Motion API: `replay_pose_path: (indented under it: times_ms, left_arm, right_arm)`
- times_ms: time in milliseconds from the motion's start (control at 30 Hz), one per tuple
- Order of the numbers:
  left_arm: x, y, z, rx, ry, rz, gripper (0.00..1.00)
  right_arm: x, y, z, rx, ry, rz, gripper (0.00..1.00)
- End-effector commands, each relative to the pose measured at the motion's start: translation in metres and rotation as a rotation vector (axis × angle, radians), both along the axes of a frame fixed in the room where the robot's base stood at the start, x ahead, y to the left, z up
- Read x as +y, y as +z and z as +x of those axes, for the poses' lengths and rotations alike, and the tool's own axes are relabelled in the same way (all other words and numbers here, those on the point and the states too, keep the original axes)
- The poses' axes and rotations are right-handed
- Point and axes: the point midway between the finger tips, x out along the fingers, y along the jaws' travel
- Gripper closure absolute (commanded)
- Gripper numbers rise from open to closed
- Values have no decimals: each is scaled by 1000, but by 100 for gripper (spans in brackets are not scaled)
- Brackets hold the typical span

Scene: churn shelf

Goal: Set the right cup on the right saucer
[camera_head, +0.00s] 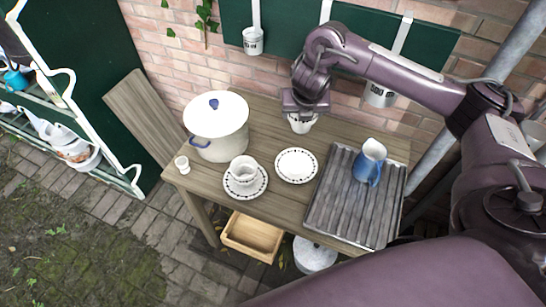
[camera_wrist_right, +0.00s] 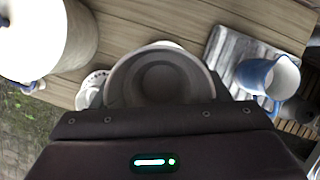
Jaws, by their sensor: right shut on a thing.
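The right cup (camera_head: 302,124) is white and hangs under my right gripper (camera_head: 304,108), which is shut on it. In the right wrist view the cup (camera_wrist_right: 160,75) fills the middle, seen from above. The right saucer (camera_head: 296,165), white with a dark patterned rim, lies empty on the wooden table. The cup is held above the table, behind the saucer in the head view and apart from it. In the wrist view the cup hides most of what is below. My left gripper is not in view.
Left of the empty saucer, another cup (camera_head: 243,168) stands on a patterned saucer (camera_head: 246,190). A white pot (camera_head: 217,132) is at the left. At right a blue and white jug (camera_head: 369,160) stands on a grey ribbed board (camera_head: 340,205). A brick wall (camera_head: 180,62) is behind the table.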

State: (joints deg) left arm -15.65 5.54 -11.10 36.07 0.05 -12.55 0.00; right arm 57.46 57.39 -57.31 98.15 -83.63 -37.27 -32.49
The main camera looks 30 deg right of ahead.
Motion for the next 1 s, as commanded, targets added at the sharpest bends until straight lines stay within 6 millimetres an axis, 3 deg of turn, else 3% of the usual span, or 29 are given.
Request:
replay_pose_path:
  times_ms: [167,433,600,700,867,1000]
  left_arm:
    - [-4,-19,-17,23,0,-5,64]
    - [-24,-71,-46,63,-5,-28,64]
    - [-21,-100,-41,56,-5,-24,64]
    - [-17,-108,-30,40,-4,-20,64]
    - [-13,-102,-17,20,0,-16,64]
    - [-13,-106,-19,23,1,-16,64]
  right_arm:
    - [-3,-19,1,4,-5,2,56]
    - [-2,-95,0,6,-5,4,56]
    - [-3,-136,0,3,-6,4,56]
    - [-3,-150,0,2,-5,2,56]
    - [-4,-157,1,0,-4,0,56]
    - [-5,-177,-1,3,-6,0,56]
